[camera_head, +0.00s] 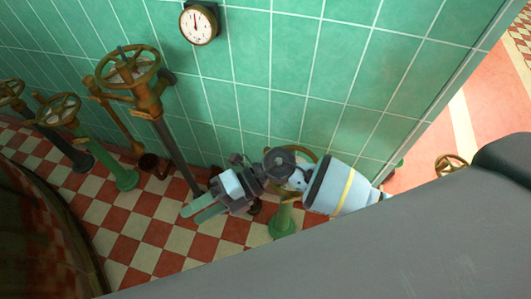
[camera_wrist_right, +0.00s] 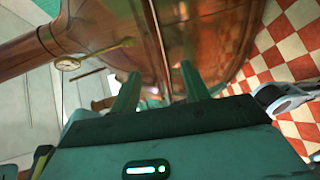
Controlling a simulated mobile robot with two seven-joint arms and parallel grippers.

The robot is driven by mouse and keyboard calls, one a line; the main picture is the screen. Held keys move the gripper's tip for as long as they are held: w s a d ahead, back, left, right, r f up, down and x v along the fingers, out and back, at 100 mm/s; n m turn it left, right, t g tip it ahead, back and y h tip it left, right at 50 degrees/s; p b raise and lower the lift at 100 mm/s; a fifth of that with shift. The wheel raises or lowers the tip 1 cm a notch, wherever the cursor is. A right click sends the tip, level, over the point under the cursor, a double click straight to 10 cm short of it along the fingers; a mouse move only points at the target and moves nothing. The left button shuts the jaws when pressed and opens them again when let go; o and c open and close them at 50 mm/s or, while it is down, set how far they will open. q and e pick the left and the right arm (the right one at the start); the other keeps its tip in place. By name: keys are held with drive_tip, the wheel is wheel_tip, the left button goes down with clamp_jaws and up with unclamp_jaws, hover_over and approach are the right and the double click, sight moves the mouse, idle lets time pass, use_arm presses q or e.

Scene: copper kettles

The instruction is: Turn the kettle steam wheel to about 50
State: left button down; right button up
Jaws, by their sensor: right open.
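Several handwheels stand along the green tiled wall in the head view. A large bronze wheel (camera_head: 130,67) tops a dark post, and a smaller wheel (camera_head: 58,110) tops a green post to its left. Another wheel (camera_head: 318,153) on a green pedestal (camera_head: 283,222) is partly hidden behind my right arm. I cannot tell which one is the kettle steam wheel. My right gripper (camera_head: 192,213) is open and empty, below and right of the large bronze wheel, touching no wheel. In the right wrist view my gripper (camera_wrist_right: 160,85) points toward a copper kettle (camera_wrist_right: 200,45). My left gripper is out of view.
A round white dial (camera_head: 197,25) hangs on the wall, and a small gauge (camera_wrist_right: 67,63) sits by the copper kettle. A dark curved body fills the lower left of the head view. Another wheel (camera_head: 451,165) stands at right.

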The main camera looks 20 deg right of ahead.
drive_tip(key=w+d+f+n+h+b, duration=0.1)
drive_tip(key=w+d+f+n+h, duration=0.2)
drive_tip(key=w+d+f+h, duration=0.15)
drive_tip(key=n+t+h+b, duration=0.2)
drive_tip(key=h+b, duration=0.1)
drive_tip(key=h, duration=0.8)
hover_over(267, 149)
drive_tip(key=shift+s+a+f, duration=0.15)
drive_tip(key=shift+f, duration=0.05)
drive_tip(key=shift+w+d+r, duration=0.2)
drive_tip(key=shift+d, duration=0.05)
drive_tip(key=shift+f, duration=3.95)
drive_tip(key=shift+c, duration=0.4)
clamp_jaws()
